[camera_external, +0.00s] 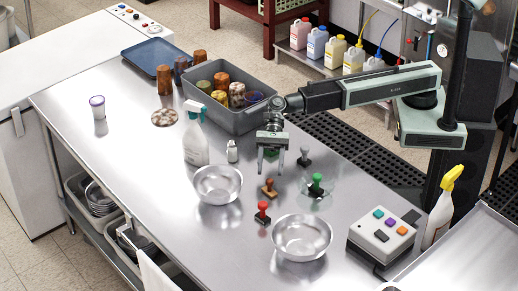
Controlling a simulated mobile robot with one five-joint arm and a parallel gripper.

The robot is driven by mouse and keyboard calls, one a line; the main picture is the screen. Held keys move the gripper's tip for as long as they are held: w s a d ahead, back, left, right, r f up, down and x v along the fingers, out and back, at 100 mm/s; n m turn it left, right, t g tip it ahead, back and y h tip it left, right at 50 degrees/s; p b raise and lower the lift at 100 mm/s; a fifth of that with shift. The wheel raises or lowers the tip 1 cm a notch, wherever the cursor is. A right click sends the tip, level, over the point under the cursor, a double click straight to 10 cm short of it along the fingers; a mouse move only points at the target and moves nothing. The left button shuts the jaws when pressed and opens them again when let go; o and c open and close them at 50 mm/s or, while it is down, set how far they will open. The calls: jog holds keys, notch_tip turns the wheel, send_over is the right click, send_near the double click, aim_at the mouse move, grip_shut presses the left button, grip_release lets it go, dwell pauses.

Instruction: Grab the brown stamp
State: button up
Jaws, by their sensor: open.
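The brown stamp (269,188) stands on the steel table, with an orange-brown handle on a dark base. My gripper (282,172) hangs from the arm above the stamps, its fingers pointing down, open. It is up and slightly right of the brown stamp in the picture, and appears apart from it. Part of a green thing (270,153) shows behind the fingers; it is too hidden to tell fully. A red stamp (262,213), a green stamp (317,185) and a dark grey stamp (304,157) stand nearby.
Steel bowls stand left (218,184) and below right (302,237) of the stamps. A spray bottle (195,135), a small white shaker (232,151) and a grey bin of cups (236,119) lie to the left. A button box (382,236) is at the right.

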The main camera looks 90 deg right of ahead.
aim_at(269, 180)
jog(key=b+x, duration=0.2)
jog(key=x, duration=0.3)
jog(key=shift+f, duration=0.1)
jog(key=shift+c, duration=0.3)
grip_shut()
notch_tip(269, 180, up, 10)
jog(key=p, duration=1)
jog(key=shift+s+r, duration=0.1)
jog(key=shift+r, duration=0.15)
jog(key=shift+f, duration=0.15)
